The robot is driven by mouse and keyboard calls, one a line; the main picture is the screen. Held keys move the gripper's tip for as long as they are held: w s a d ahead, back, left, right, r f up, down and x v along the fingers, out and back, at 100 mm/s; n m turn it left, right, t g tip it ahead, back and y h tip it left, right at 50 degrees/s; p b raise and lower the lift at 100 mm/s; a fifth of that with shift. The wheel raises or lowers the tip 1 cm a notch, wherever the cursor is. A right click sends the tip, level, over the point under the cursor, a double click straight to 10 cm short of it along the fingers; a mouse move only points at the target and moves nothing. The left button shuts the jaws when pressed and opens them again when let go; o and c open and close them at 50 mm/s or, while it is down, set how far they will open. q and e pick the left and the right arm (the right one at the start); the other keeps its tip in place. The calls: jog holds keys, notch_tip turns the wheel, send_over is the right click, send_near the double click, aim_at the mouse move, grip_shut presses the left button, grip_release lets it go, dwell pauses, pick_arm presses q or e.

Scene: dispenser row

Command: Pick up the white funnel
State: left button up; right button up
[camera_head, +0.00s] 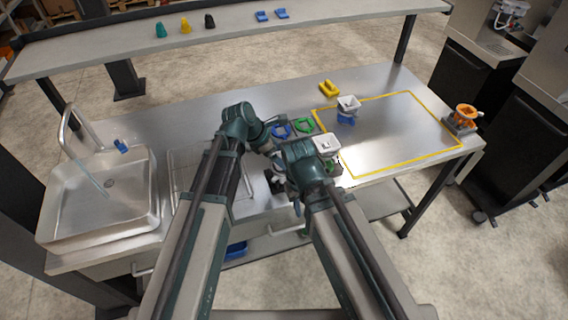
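A white square funnel-like piece (326,144) is just beyond my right arm's wrist, with something green below it. A second white square funnel-like piece (348,102) sits on a blue stand (346,118) inside the yellow outline. I cannot tell which of the two is the task's funnel. My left arm reaches in from the left and bends toward the middle of the table. My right arm's wrist covers the area close to the nearer white piece. Dark gripper parts (277,182) show between the arms, but the fingertips are hidden, and any contact with the white piece cannot be made out.
Blue (281,131) and green (304,126) ring-like pieces lie near the arms. A yellow piece (329,88) lies behind the outline. An orange dispenser (464,117) stands at the table's right edge. A sink (100,195) is at left. The outlined right area is mostly clear.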

pick_arm(q)
jog(key=c, duration=1.2)
jog(key=shift+r, duration=0.15)
